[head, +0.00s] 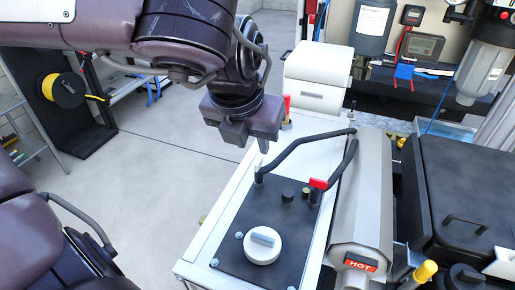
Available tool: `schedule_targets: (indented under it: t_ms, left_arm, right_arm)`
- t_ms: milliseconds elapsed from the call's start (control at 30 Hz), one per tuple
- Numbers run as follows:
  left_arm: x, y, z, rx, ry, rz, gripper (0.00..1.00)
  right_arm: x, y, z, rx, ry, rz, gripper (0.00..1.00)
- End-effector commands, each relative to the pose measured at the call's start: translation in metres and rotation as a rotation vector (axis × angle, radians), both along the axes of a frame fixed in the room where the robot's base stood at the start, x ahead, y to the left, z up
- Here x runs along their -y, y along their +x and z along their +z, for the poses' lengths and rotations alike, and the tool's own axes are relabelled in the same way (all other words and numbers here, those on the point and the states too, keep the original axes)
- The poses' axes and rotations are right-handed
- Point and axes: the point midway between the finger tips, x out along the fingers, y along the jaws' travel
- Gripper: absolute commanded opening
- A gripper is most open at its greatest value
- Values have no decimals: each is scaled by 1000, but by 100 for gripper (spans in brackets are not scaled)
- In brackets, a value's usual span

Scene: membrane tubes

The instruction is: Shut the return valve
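My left gripper (252,142) points down over the far end of the black panel (280,212). Its fingers look apart, with nothing visible held between them. A red valve handle (287,103) stands upright just behind the gripper, its lower part near a brass fitting. A second red handle (318,184) sits on the panel by a black hose end, to the right of and nearer than the gripper. A white round knob (262,247) with a grey raised bar is at the panel's near end. I cannot tell by label which handle is the return valve. My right gripper is out of view.
Black hoses (300,142) arch from the panel to a grey cylinder (362,205) marked HOT. A white box (317,78) stands behind. A black case (465,190) is at right. A yellow reel (64,90) is far left. Open floor (150,185) lies left of the bench.

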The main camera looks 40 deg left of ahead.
Motion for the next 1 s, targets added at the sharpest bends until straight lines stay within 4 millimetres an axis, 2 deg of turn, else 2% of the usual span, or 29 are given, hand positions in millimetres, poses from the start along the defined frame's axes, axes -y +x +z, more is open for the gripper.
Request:
schedule_targets:
  t_ms: [200, 400, 567, 800, 867, 1000]
  left_arm:
    - [-3, 12, -31, -7, -4, 0, 28]
    - [-5, 22, -53, -4, -7, 1, 28]
    - [-6, 25, -60, 0, -6, 2, 28]
    - [-6, 25, -61, 3, -7, 2, 28]
    - [-6, 25, -61, 3, -7, 2, 23]
    - [-6, 25, -61, 3, -7, 2, 5]
  right_arm:
    - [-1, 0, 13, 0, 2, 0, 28]
    - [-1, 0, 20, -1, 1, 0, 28]
    - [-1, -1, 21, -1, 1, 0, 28]
    - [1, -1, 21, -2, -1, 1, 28]
    - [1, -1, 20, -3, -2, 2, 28]
    - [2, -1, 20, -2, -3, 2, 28]
